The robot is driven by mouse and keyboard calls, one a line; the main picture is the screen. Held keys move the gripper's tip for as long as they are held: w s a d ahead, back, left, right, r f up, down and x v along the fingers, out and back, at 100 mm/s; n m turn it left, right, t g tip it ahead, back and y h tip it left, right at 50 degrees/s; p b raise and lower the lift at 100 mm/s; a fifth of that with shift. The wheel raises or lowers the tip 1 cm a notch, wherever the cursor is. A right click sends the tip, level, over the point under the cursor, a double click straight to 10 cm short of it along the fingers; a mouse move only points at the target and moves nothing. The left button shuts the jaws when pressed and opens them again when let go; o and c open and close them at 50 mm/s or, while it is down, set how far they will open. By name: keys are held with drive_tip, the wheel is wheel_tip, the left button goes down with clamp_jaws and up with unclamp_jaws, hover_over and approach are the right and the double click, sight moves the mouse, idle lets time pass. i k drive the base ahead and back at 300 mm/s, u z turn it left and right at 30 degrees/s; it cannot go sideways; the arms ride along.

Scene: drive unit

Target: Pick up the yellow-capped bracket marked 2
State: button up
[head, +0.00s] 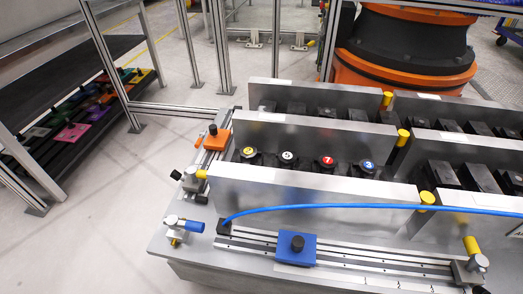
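A round yellow-capped piece (249,152) sits at the left end of a row of capped black pieces, in the slot between two upright metal plates. The mark on its cap is too small to read for sure. To its right in the same row are a white-capped piece (287,156), a red-capped piece (327,161) and a blue-capped piece (369,166). The front metal plate (300,194) hides the lower parts of the row. My gripper is not in view.
A blue cable (340,206) crosses in front of the front plate. A blue block (296,249) sits on the front rail, and an orange block (217,139) at the left. Metal posts (105,60) and a shelf with coloured parts (72,132) stand left. Floor (90,225) at lower left is clear.

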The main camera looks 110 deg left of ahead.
sight(250, 155)
drive_tip(key=k, duration=1.65)
drive_tip(key=u, duration=1.4)
drive_tip(key=k, duration=0.7)
drive_tip(key=u, duration=1.55)
